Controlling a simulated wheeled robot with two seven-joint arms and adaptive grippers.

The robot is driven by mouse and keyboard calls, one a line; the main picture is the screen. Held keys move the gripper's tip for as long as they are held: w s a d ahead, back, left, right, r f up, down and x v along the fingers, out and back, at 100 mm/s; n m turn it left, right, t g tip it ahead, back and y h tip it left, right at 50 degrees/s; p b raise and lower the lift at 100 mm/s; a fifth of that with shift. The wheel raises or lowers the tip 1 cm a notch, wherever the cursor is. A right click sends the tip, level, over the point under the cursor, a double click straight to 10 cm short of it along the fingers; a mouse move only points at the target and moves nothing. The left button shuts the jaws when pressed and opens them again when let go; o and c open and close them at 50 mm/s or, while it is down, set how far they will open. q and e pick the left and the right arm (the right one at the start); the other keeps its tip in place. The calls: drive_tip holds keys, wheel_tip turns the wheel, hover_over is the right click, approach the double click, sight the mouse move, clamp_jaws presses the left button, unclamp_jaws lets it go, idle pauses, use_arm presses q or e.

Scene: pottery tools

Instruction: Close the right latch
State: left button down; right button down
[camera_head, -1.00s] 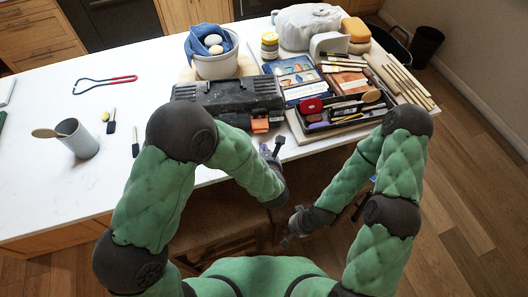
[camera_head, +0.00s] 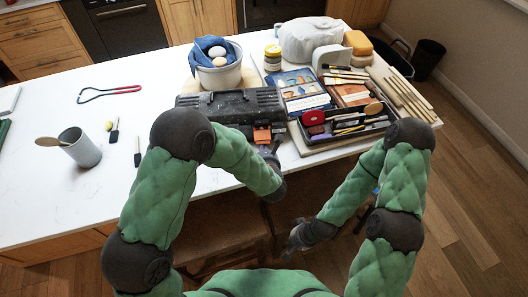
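A black toolbox (camera_head: 232,104) lies near the table's front edge, with its lid down. One orange latch (camera_head: 262,134) shows on its front, at the right end; whether it is fastened is too small to tell. Any latch farther left is hidden behind my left arm. My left gripper (camera_head: 270,148) is just below and right of the orange latch, close to it; contact cannot be told. Its fingers are small and dark, so their opening is unclear. My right gripper (camera_head: 290,254) hangs low in front of the table, away from the toolbox, its fingers hard to make out.
A black tray (camera_head: 345,127) of tools stands right of the toolbox, with books (camera_head: 303,90) behind it. A white pot (camera_head: 218,72) with a blue cloth stands behind the toolbox. A grey cup (camera_head: 80,148) stands at left. The left table is mostly clear.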

sight(263, 140)
use_arm(q)
drive_tip(key=shift+w+a, duration=0.1)
drive_tip(key=shift+w, duration=0.45)
wheel_tip(263, 140, up, 2)
drive_tip(key=shift+r+p, duration=0.15)
drive_tip(key=shift+p, duration=1.05)
drive_tip(key=shift+s+r+p, duration=0.75)
drive_tip(key=shift+s+p, duration=0.2)
drive_tip(key=shift+p, duration=0.15)
drive_tip(key=r+p, duration=0.1)
drive_tip(key=s+r+p, duration=0.1)
drive_tip(key=p, duration=0.1)
drive_tip(key=shift+s+d, duration=0.1)
drive_tip(key=shift+d, duration=0.1)
drive_tip(key=shift+r, duration=0.65)
drive_tip(key=shift+w+a+r, duration=0.15)
drive_tip(key=shift+w+r, duration=0.95)
drive_tip(key=shift+r, duration=0.25)
